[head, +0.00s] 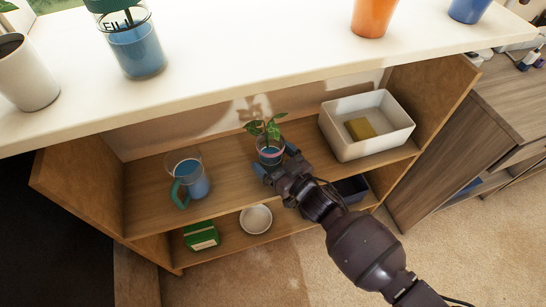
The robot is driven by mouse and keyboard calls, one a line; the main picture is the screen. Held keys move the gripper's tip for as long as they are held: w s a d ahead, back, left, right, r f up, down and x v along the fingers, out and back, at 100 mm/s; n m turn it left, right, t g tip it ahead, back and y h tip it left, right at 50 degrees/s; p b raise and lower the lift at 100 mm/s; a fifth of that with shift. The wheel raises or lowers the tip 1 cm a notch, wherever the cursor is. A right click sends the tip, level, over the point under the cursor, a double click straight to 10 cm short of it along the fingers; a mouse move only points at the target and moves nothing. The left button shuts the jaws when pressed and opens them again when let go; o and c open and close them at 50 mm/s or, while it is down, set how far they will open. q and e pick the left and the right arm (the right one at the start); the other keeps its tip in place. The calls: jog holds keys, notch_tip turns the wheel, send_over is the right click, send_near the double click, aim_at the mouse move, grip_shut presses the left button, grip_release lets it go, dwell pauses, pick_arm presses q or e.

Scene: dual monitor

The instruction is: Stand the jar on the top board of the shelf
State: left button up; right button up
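A small clear jar (270,153) with a pinkish rim, blue contents and a leafy green plant (264,129) at its top is on the shelf's wooden middle board (228,160). My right gripper (275,161) reaches it from the front right, with its fingertips on either side of the jar's lower part. Whether the fingers press on the glass is unclear. My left gripper is not in view.
A blue-filled mug (187,178) and a white bin (366,125) holding a yellow block flank the jar. A white pot (26,75), orange pot (373,15) and blue pot (468,9) stand on top. The top's middle is clear. A green box (201,236) and bowl (256,218) sit below.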

pick_arm(q)
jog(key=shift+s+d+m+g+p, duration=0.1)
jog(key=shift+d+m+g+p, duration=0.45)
jog(key=shift+p, duration=0.85)
pick_arm(e)
jog(key=v, duration=1.1)
jog(key=shift+s+d, duration=0.25)
jog(key=shift+s, duration=0.1)
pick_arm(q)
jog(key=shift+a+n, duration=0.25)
